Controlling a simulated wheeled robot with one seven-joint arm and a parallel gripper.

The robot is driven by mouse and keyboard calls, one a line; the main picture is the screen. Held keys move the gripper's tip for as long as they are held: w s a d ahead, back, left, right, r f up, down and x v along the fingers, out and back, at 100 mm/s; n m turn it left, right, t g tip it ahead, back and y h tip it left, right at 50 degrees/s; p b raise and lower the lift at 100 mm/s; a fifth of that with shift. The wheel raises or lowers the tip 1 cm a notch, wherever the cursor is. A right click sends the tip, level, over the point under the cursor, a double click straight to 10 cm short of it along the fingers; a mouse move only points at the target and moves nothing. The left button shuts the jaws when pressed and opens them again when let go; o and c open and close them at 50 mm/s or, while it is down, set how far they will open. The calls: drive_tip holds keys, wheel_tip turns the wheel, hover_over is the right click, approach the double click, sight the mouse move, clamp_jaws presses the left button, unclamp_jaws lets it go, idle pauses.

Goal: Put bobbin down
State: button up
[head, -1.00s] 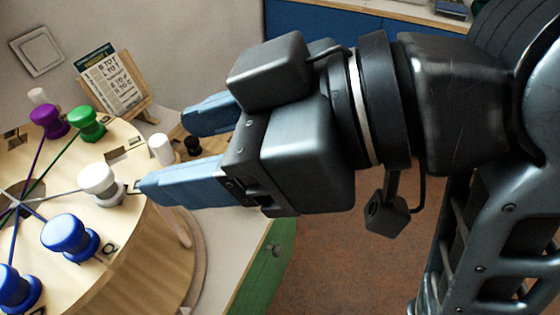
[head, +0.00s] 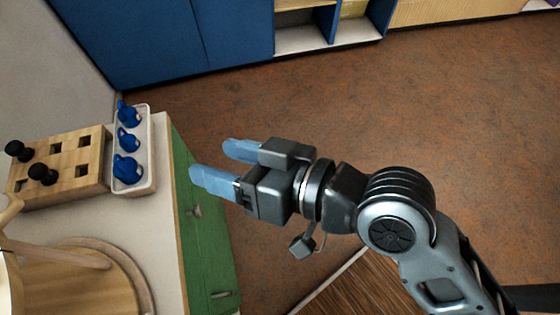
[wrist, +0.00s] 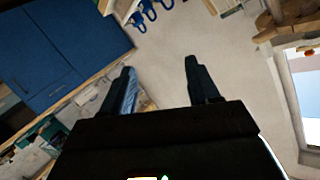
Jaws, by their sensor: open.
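My gripper (head: 215,165) is open and empty. In the head view it hangs in the air right of the green cabinet (head: 203,236), with its blue fingers pointing left. In the wrist view the two fingers (wrist: 157,78) are spread with nothing between them. Black bobbins (head: 42,174) stand on a wooden block with square holes (head: 84,141) at the left of the counter. The round wooden bead board (head: 75,290) shows only in part at the lower left, and no bobbins on it are in view.
A white tray (head: 149,186) holds several blue jug-like things (head: 127,169) at the counter's right edge; it lies left of my fingers. Blue cabinets (head: 160,40) stand at the back. The brown floor (head: 400,110) is open around my arm.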

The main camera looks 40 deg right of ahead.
drive_tip(key=s+d+f+m+h, duration=0.2)
drive_tip(key=s+d+f+h, duration=0.3)
drive_tip(key=s+d, duration=0.5)
drive_tip(key=s+d+r+n+t+h, duration=0.1)
drive_tip(key=s+d, duration=0.3)
drive_tip(key=s, duration=0.6)
drive_tip(key=shift+s+r+t+h, duration=0.3)
drive_tip(key=shift+s+r+h, duration=0.1)
drive_tip(key=shift+r+h, duration=0.2)
